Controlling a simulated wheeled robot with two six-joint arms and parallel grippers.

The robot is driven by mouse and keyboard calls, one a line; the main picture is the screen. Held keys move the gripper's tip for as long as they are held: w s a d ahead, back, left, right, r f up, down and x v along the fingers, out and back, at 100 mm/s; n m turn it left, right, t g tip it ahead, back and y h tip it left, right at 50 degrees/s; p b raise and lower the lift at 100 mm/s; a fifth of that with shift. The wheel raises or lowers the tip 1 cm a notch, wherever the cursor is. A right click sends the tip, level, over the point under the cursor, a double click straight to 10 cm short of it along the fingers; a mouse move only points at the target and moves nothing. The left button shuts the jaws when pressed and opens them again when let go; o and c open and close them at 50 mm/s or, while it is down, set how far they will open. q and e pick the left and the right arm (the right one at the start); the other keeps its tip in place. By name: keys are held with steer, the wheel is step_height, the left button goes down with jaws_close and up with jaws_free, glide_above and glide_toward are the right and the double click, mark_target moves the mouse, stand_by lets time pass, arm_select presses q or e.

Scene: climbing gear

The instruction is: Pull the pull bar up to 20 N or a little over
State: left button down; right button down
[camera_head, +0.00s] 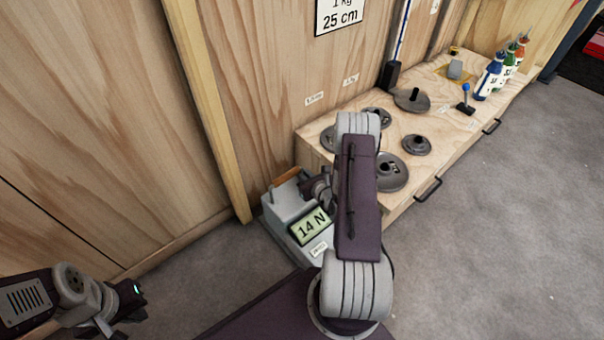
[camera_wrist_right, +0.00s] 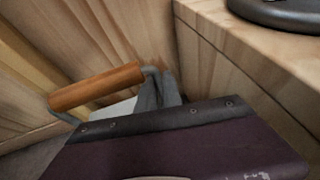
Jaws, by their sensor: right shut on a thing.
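The pull bar is an orange-brown wooden grip on a grey metal bracket; its left part shows in the head view (camera_head: 285,176) and more of it in the right wrist view (camera_wrist_right: 98,88). It belongs to a grey force gauge box (camera_head: 282,207) on the floor, whose green display (camera_head: 310,226) reads 14 N. My right gripper (camera_head: 312,186) is shut at the bar's right end, partly hidden by my arm; its grey fingers show in the wrist view (camera_wrist_right: 157,95). My left gripper (camera_head: 110,318) is at the lower left, away from the gauge; its jaws are unclear.
A low wooden bench (camera_head: 400,200) stands right beside the gauge, with several dark weight plates (camera_head: 412,99) and bottles (camera_head: 490,77) on it. A plywood wall (camera_head: 110,120) with a wooden post (camera_head: 206,100) is behind. The grey floor at right (camera_head: 500,240) is clear.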

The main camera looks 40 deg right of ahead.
steer(key=shift+r+p, duration=2.15)
steer(key=shift+r, duration=0.1)
stand_by(1.5)
steer(key=shift+f+b, duration=1.75)
steer(key=shift+f, duration=0.45)
steer(key=c, duration=1.4)
jaws_free()
steer(key=shift+c, duration=0.2)
steer(key=shift+r, duration=0.1)
steer(key=p+v, duration=0.6)
steer(key=v, duration=0.2)
steer(key=shift+s+r, duration=0.2)
steer(key=shift+s, duration=0.35)
steer(key=shift+a, duration=0.1)
